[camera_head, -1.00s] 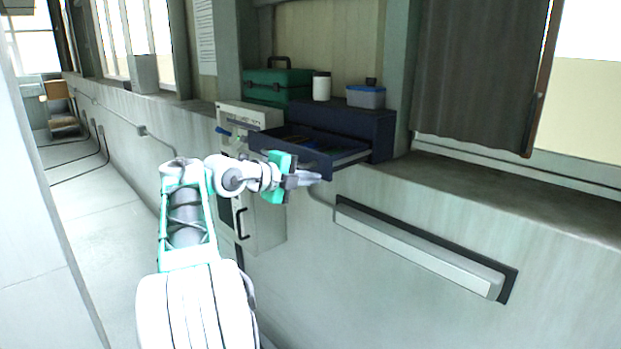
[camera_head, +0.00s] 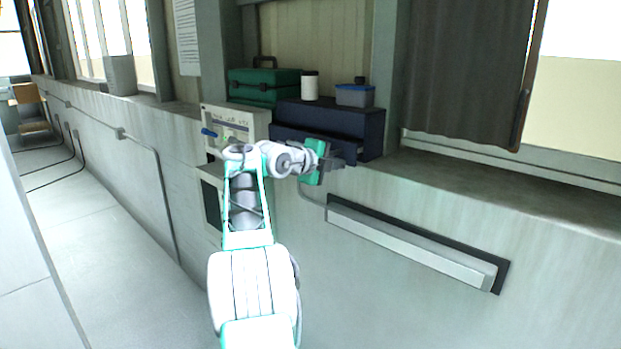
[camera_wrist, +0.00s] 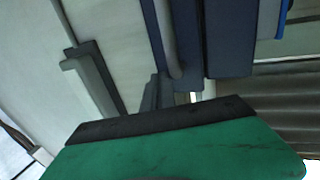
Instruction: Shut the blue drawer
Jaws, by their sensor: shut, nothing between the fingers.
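The blue drawer (camera_head: 291,134) is in the dark blue cabinet (camera_head: 362,138) on the ledge. Its front is close to the cabinet, but I cannot tell whether it is fully flush. My gripper (camera_head: 338,162) is shut and empty at the drawer's right front, hiding part of it. In the wrist view, the gripper fingers (camera_wrist: 160,92) are close to a dark blue panel with a pale grey bar (camera_wrist: 168,40). I cannot tell if they touch.
A long grey rail (camera_head: 410,243) runs along the wall below.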

